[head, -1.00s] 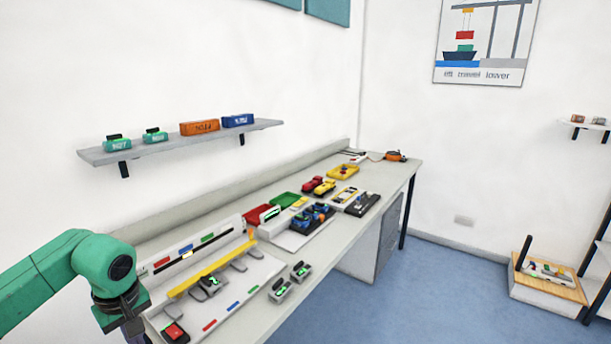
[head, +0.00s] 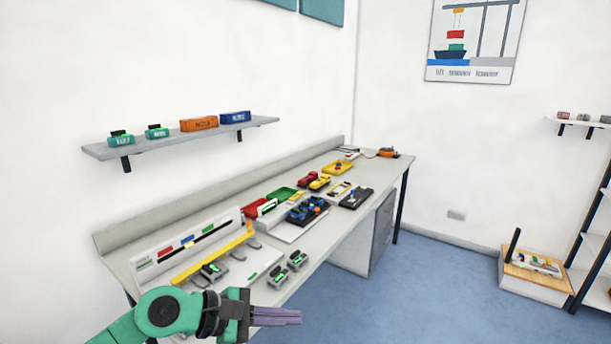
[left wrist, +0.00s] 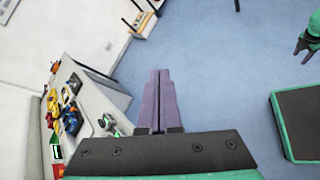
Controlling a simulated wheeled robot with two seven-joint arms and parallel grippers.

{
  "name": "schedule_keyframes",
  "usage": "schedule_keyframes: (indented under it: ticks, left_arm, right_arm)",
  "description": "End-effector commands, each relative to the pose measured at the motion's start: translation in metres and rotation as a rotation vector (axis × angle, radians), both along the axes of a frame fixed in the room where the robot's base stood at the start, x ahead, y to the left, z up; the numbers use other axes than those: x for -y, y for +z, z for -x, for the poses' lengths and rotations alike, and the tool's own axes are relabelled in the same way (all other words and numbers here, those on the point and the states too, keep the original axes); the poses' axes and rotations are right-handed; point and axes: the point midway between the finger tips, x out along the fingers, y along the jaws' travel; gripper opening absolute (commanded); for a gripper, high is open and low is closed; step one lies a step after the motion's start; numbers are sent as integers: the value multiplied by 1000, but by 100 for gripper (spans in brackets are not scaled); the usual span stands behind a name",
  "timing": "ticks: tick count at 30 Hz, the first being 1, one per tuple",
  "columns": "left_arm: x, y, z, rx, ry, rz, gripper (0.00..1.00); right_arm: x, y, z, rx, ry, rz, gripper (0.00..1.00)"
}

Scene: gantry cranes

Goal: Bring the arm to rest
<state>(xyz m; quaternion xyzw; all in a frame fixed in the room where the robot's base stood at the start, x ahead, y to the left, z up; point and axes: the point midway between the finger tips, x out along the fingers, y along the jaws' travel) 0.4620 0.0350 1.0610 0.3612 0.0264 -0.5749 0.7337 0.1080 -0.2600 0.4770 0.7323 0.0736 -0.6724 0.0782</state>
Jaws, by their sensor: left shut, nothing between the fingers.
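My left gripper (head: 290,317) is at the bottom of the head view, in front of the bench's near edge and apart from it. Its purple fingers are together and empty, pointing right. In the left wrist view the left gripper (left wrist: 159,85) also shows its two fingers side by side with nothing between them, with blue floor beyond. At the top right of the left wrist view is a green arm end with dark fingers, my right gripper (left wrist: 303,46). It is too small to tell whether it is open.
The long bench (head: 338,232) carries a yellow-barred crane board (head: 215,252), two small grey-green blocks, coloured vehicles and trays. A wall shelf (head: 180,139) holds several blocks. A wooden-topped box (head: 535,270) stands on the floor at right. The blue floor (head: 420,290) is clear.

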Motion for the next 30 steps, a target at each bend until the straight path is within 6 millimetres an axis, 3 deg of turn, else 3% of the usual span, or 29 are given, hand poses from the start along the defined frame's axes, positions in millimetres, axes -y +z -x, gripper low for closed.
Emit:
schedule_keyframes:
  ticks: [1, 3, 5, 6, 8, 10, 13, 14, 15, 18, 21, 24, 29, 30]
  left_arm:
    - [28, 31, 5, -91, 72, 262, 0]
    - [34, 86, -5, -289, 239, 698, 0]
    - [11, 116, -22, -498, 400, 1057, 0]
    - [-16, 123, -36, -649, 519, 1289, 0]
    - [-63, 109, -53, -889, 717, 1625, 0]
    - [-116, 67, -61, -1137, 955, 1964, 0]
    - [-167, -9, -44, -1405, 1286, 2334, 0]
    - [-177, -31, -35, 1458, -1375, -2412, 0]
    - [-187, -57, -21, 1373, -1349, -2270, 0]
    - [-200, -110, 17, 1188, -1296, -1982, 0]
    - [-203, -148, 56, 1032, -1258, -1761, 0]
    - [-202, -176, 95, 893, -1226, -1578, 0]
    - [-195, -206, 156, 689, -1183, -1326, 0]
    - [-194, -218, 159, 665, -1184, -1301, 0]
  right_arm:
    - [0, 0, 1, -1, 0, 0, 55]
    - [0, 0, 0, 0, 0, 0, 55]
    - [0, 0, -1, 1, 0, 0, 55]
    - [0, 0, -2, 3, 0, -1, 55]
    - [0, 0, -3, 4, 0, 0, 55]
    - [0, 0, -3, 5, 0, 0, 55]
    - [0, 0, -4, 5, 0, 0, 55]
    - [0, 0, -4, 5, 0, 0, 55]
    - [0, 0, -4, 6, 0, 0, 55]
    - [0, 0, -4, 6, 0, 0, 55]
    - [0, 0, -5, 7, 0, -1, 55]
    - [0, 0, -5, 8, 0, -1, 55]
    - [0, 0, -5, 9, 0, -1, 55]
    - [0, 0, -6, 9, 0, -1, 55]
